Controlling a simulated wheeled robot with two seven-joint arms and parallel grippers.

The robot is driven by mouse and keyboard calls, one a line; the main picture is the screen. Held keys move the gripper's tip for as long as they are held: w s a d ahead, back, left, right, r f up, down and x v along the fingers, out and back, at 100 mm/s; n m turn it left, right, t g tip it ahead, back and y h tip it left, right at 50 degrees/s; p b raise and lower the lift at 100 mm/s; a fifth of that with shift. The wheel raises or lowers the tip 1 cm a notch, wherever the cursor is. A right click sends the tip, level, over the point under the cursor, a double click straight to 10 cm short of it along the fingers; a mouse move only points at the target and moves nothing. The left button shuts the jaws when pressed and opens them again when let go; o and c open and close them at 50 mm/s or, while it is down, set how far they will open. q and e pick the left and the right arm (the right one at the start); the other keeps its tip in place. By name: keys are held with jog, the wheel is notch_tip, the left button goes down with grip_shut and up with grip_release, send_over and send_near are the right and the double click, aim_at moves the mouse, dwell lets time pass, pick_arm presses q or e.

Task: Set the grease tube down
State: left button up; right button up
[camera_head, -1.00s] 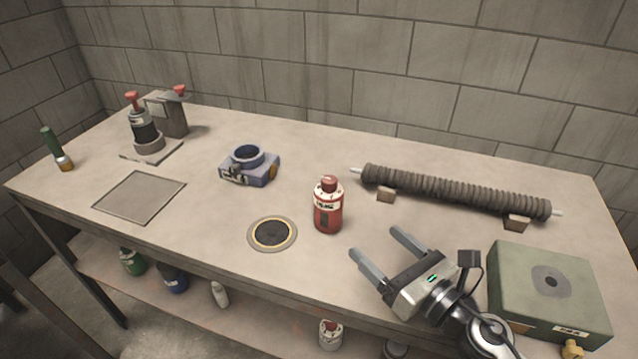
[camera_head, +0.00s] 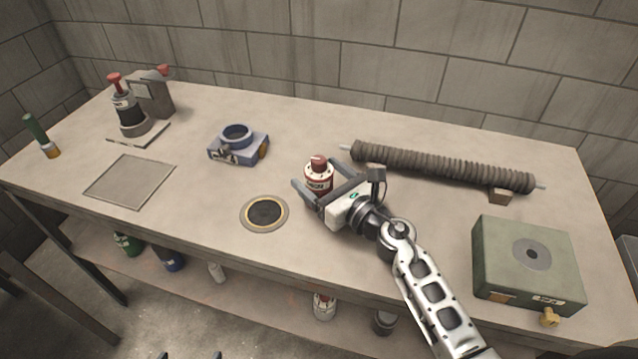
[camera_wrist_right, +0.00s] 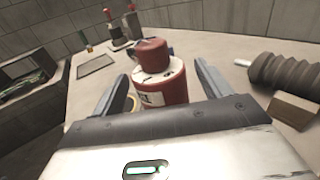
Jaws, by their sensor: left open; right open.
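A red capped container (camera_head: 319,178), which I take to be the grease tube, stands upright on the bench; it also shows in the right wrist view (camera_wrist_right: 165,88). My right gripper (camera_head: 316,172) is open, with one finger on each side of the container. Its fingers (camera_wrist_right: 160,72) show small gaps to the container in the wrist view. The container's lower part is partly hidden by the gripper. A round black pad with a yellow ring (camera_head: 265,212) lies just left of it. Only the fingertips of my left gripper (camera_head: 190,355) show at the bottom edge, apart and empty.
A ribbed grey roller (camera_head: 440,165) lies on blocks behind my right arm. A green box (camera_head: 530,262) stands at right. A blue ring fixture (camera_head: 238,148), a flat plate (camera_head: 130,181) and a stand with a red-capped bottle (camera_head: 128,112) are at left. The front middle is clear.

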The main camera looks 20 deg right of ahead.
jog(key=x, duration=0.2)
jog(key=shift+w, duration=0.25)
jog(key=c, duration=1.2)
jog(key=shift+c, duration=0.2)
